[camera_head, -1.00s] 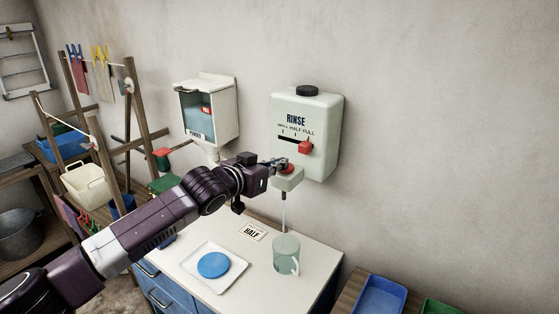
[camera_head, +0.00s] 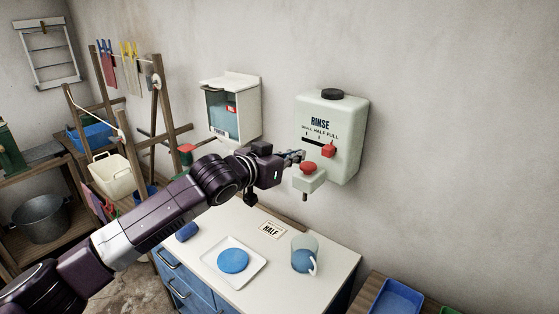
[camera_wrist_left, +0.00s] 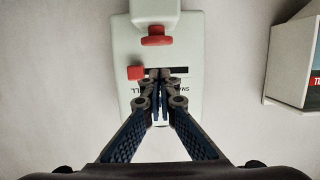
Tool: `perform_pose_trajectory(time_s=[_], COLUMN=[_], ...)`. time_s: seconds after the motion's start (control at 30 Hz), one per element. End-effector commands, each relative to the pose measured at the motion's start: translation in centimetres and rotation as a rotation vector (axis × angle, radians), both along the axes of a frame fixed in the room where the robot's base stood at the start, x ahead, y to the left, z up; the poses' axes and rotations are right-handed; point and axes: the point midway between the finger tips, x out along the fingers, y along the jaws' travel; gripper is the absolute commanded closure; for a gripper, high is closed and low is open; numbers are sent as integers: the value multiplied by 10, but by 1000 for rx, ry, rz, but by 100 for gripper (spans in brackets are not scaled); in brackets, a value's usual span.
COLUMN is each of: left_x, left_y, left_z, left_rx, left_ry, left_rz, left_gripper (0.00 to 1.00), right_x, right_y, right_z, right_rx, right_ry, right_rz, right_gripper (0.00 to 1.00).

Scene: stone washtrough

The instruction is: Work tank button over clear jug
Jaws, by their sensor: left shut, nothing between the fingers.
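The pale green rinse tank (camera_head: 347,120) hangs on the wall. Its red button (camera_head: 308,167) sits on the spout block and also shows in the wrist view (camera_wrist_left: 156,36). The tank's red slider (camera_head: 328,150) stands towards the right end of its slot, near FULL. The clear jug (camera_head: 305,244) stands upright on the counter below the spout, with blue liquid in its lower part and no stream entering it. My left gripper (camera_head: 298,156) is shut and empty, just up and left of the button, apparently apart from it. My right gripper is out of view.
A HALF card (camera_head: 271,230) lies behind the jug on the white counter (camera_head: 205,232). A white tray (camera_head: 232,285) with a blue disc stands at left. A powder dispenser (camera_head: 247,109) hangs left of the tank. A blue bin (camera_head: 392,302) is at lower right.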

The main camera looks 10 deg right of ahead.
Motion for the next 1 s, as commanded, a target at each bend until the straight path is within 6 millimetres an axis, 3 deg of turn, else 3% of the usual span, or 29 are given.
perform_pose_trajectory(time_s=[0.4,1.0], left_x=[-40,-48], left_y=[42,48], left_z=[14,19], left_rx=[-1,-1], left_ry=[-3,-2], left_rz=[1,0], left_gripper=[100,100], right_x=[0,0], right_y=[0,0], right_z=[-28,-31], right_rx=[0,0], right_ry=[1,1], right_rz=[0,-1], right_gripper=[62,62])
